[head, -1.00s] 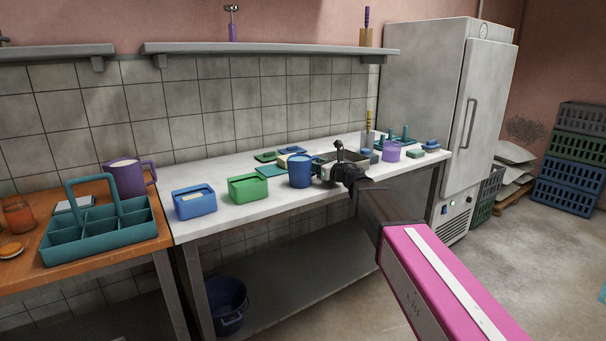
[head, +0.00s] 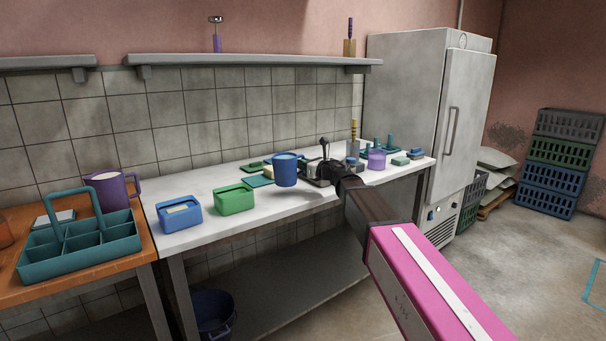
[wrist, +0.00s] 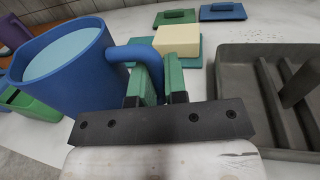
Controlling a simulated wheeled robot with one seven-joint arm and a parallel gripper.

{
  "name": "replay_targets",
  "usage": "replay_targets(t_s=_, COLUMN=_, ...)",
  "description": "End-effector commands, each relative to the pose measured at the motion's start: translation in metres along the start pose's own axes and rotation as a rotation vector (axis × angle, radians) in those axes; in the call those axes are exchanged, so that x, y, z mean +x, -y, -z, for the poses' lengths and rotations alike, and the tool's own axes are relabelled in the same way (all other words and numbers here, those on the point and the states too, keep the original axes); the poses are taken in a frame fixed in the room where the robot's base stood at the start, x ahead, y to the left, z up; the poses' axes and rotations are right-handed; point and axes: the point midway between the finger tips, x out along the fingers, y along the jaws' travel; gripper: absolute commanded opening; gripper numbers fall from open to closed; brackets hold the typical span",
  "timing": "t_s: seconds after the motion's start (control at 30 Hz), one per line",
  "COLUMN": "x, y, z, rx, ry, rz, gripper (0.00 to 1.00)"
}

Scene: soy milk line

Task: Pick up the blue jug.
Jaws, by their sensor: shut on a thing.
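The blue jug (head: 285,170) hangs upright a little above the white worktop in the head view, with a shadow on the worktop below it. In the wrist view the blue jug (wrist: 70,75) fills the left side, with pale blue liquid or lining inside its rim. My gripper (wrist: 150,82) has its green fingers shut on the jug's handle, right of the jug body. In the head view my gripper (head: 308,172) is small and partly hidden beside the jug.
A grey tray (wrist: 240,105) stands close right of my gripper. A butter-coloured block on a green board (wrist: 190,50) lies behind. Blue (head: 179,214) and green (head: 234,200) tubs stand left on the worktop.

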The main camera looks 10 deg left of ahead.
Motion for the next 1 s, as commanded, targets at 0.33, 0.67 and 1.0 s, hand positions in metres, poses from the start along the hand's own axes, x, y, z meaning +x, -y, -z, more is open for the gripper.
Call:
replay_targets(t_s=0.33, x=-0.032, y=-0.072, z=-0.042, rx=0.001, ry=0.002, rz=-0.004, gripper=0.00)
replay_targets(t_s=0.67, x=-0.043, y=-0.102, z=-0.063, rx=0.001, ry=0.001, rz=-0.003, gripper=0.00)
replay_targets(t_s=1.0, x=-0.044, y=-0.104, z=-0.065, rx=0.002, ry=0.001, rz=-0.003, gripper=0.00)
